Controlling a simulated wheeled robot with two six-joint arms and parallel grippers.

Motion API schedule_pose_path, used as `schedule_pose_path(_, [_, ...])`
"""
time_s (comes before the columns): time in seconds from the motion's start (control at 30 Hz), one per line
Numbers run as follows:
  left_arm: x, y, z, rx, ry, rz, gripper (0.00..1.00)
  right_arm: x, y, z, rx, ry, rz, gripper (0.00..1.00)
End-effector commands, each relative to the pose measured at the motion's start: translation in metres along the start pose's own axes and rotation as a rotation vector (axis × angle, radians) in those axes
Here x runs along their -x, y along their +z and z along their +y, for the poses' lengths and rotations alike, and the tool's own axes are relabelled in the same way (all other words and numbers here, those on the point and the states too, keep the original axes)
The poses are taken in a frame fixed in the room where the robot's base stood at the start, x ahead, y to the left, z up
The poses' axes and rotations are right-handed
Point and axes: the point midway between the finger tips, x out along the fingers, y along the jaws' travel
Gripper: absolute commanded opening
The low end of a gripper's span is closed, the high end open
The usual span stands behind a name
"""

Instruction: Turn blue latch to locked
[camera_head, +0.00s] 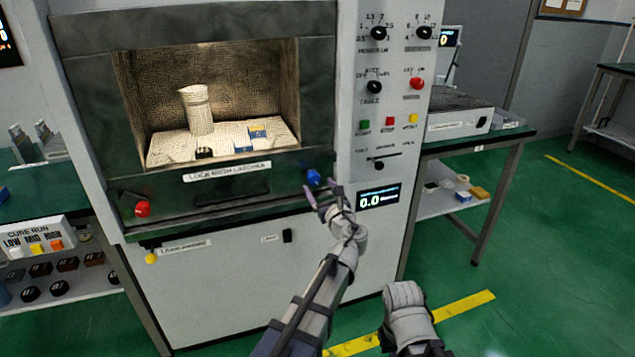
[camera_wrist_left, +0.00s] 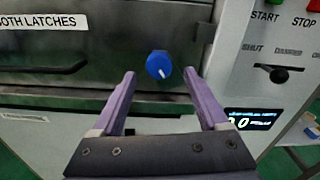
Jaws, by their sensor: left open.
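The blue latch (camera_head: 314,177) is a round knob on the right end of the panel below the oven window. In the left wrist view the blue latch (camera_wrist_left: 159,65) carries a white pointer line running from its middle down and slightly right. My left gripper (camera_head: 324,196) is open, just in front of and slightly below the latch. In the left wrist view the purple fingers of my left gripper (camera_wrist_left: 160,82) stand on either side, with the latch centred between and just beyond their tips. I see no contact. My right gripper's fingers do not show.
A red latch (camera_head: 142,209) sits at the panel's left end, and a "LOCK BOTH LATCHES" label (camera_head: 228,172) is between. Right of the blue latch are the control panel (camera_head: 385,100) and a digital display (camera_head: 378,196). A dark handle (camera_wrist_left: 42,68) runs left of the latch.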

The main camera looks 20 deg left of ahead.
Motion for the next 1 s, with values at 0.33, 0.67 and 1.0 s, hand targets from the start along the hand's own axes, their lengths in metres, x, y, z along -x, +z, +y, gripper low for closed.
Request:
schedule_pose_path(0.33, [-0.043,0.0,-0.001,0.002,0.001,0.001,0.77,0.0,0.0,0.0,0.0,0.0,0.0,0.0])
schedule_pose_path(0.67, [-0.046,0.0,0.0,0.002,0.0,0.001,0.77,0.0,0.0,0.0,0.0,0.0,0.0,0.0])
schedule_pose_path(1.0, [-0.046,0.0,0.001,0.003,0.002,0.001,0.43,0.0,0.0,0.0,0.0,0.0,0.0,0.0])
